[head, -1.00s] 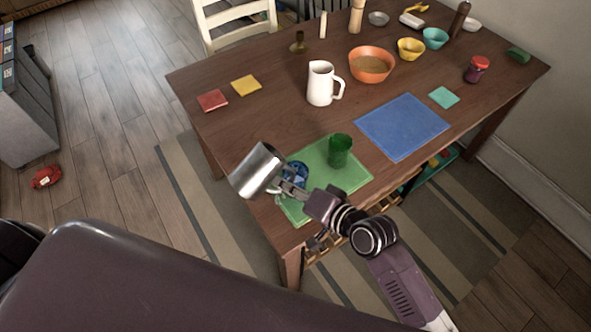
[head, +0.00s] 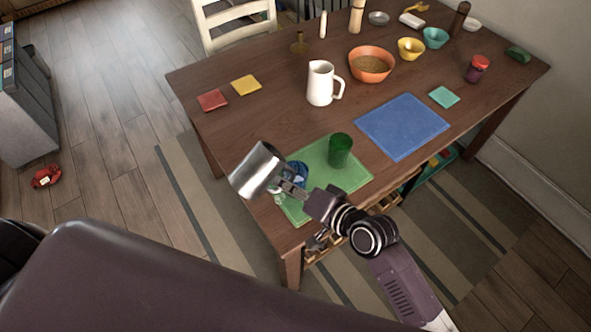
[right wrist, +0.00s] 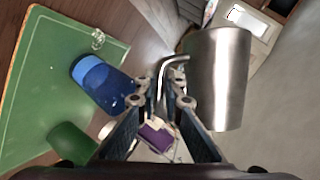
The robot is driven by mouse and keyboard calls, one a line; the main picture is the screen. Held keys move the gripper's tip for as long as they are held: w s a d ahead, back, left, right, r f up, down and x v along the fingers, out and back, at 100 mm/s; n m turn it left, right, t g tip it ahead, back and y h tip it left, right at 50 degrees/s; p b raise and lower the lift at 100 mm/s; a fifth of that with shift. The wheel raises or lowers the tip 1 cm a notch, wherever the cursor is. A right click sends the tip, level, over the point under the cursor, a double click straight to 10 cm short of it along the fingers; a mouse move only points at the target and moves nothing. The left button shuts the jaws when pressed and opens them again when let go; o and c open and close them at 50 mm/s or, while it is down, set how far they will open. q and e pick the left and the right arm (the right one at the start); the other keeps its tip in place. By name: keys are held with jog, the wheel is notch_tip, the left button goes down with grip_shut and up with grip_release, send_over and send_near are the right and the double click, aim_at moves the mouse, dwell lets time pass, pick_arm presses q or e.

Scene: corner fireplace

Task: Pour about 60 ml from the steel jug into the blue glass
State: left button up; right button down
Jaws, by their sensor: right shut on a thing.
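The steel jug (head: 257,170) is tilted in the air at the table's near left corner. My right gripper (head: 292,189) is shut on its handle, which shows between the fingers in the right wrist view (right wrist: 160,92). The blue glass (head: 299,172) stands on the green mat (head: 358,172), partly hidden behind the jug and gripper. In the right wrist view the blue glass (right wrist: 103,83) is left of the fingers and the jug (right wrist: 219,80) is right of them, apart from the glass. No stream of liquid shows. My left gripper is not in view.
A green glass (head: 340,150) stands on the same mat, right of the blue glass. A white pitcher (head: 319,84), an orange bowl (head: 371,66) and a bare blue mat (head: 402,126) are farther back. A small clear object (right wrist: 98,40) lies near the mat's edge.

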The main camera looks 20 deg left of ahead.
jog(key=shift+r, duration=0.15)
jog(key=shift+w+r+p, duration=0.1)
jog(key=shift+r+p, duration=0.2)
jog(key=shift+p, duration=0.35)
jog(key=p, duration=0.1)
jog(key=r+n+h+p, duration=0.1)
jog(key=shift+w+d+t+p, duration=0.25)
jog(key=shift+t+p, duration=0.1)
jog(key=shift+t, duration=0.05)
jog(key=shift+w+d+f+n+t+h+p, duration=0.1)
jog(key=shift+n+t+h+p, duration=0.1)
jog(key=shift+n+p, duration=0.15)
jog(key=shift+w+f+n+t+h+p, duration=0.1)
jog(key=shift+n+t+p, duration=0.1)
jog(key=shift+n+p, duration=0.1)
jog(key=shift+s+n+p, duration=0.1)
jog(key=shift+n+p, duration=0.25)
jog(key=shift+p, duration=0.25)
jog(key=shift+s+a+r+n+t+h+p, duration=0.1)
jog(key=shift+a+r+n+t+h+p, duration=0.1)
jog(key=shift+n+t+h+p, duration=0.45)
jog(key=shift+s+a+f+n+t+h+b, duration=0.15)
jog(key=shift+f+n+t+h+b, duration=0.25)
jog(key=shift+f+t+b, duration=0.35)
jog(key=shift+f+n+t+h+b, duration=0.3)
jog(key=shift+n+t+b, duration=0.1)
jog(key=shift+n+b, duration=0.15)
